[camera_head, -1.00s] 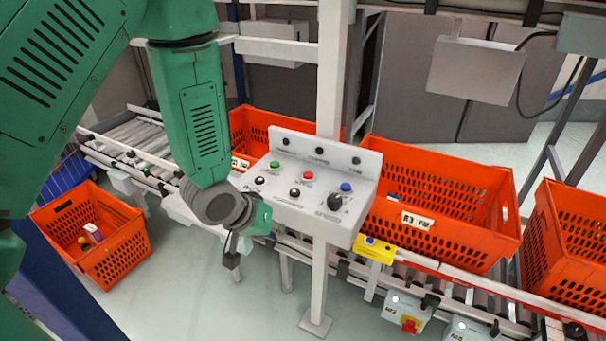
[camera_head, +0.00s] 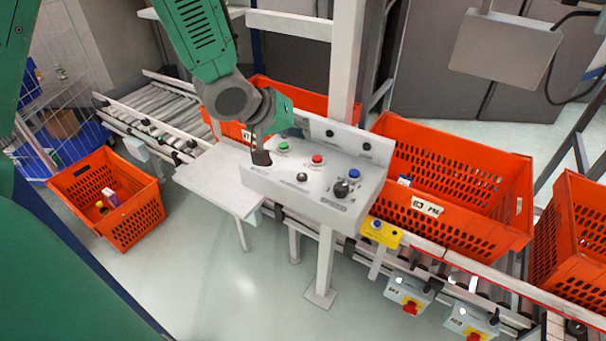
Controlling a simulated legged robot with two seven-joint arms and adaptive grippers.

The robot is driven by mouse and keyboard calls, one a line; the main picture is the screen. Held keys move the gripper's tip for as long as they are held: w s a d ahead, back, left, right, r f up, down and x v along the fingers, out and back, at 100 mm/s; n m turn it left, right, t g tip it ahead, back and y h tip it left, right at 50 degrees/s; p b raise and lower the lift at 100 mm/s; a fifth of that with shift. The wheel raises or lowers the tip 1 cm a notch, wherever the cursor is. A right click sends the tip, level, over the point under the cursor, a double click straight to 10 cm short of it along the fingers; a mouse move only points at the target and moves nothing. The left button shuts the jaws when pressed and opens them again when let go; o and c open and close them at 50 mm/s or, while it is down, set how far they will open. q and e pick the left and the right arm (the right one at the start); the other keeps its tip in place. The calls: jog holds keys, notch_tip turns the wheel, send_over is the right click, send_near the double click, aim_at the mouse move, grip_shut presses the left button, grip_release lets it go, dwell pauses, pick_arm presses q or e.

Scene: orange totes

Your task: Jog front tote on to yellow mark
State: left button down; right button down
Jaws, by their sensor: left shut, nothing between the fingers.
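The left gripper (camera_head: 262,157) is shut and empty, pointing down at the left end of the grey control panel (camera_head: 280,187). Its tip covers the place of the panel's left black button; I cannot tell if it touches. The panel also shows a green button (camera_head: 284,146), a red button (camera_head: 317,159), a blue button (camera_head: 354,173), a black button (camera_head: 302,177) and a black knob (camera_head: 341,188). An orange tote with a white label (camera_head: 427,207) stands on the conveyor right of the panel. No yellow mark is clear. The right gripper is out of view.
Other orange totes stand behind the panel (camera_head: 300,97), at the right edge (camera_head: 575,235) and at the lower left (camera_head: 125,220), the last with small items inside.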

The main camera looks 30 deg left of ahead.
aim_at(302, 176)
pick_arm(q)
notch_tip(302, 176, down, 8)
jog(key=b, duration=0.7)
jog(key=shift+f+b, duration=0.1)
jog(key=shift+b, duration=0.2)
jog(key=shift+f, duration=0.3)
dwell(0.7)
jog(key=shift+f, duration=0.35)
jog(key=shift+f+b, duration=0.35)
jog(key=shift+f, duration=0.1)
dwell(0.5)
dwell(0.3)
jog(key=shift+s+r+p, duration=0.1)
jog(key=shift+r+p, duration=0.8)
jog(key=shift+p, duration=0.15)
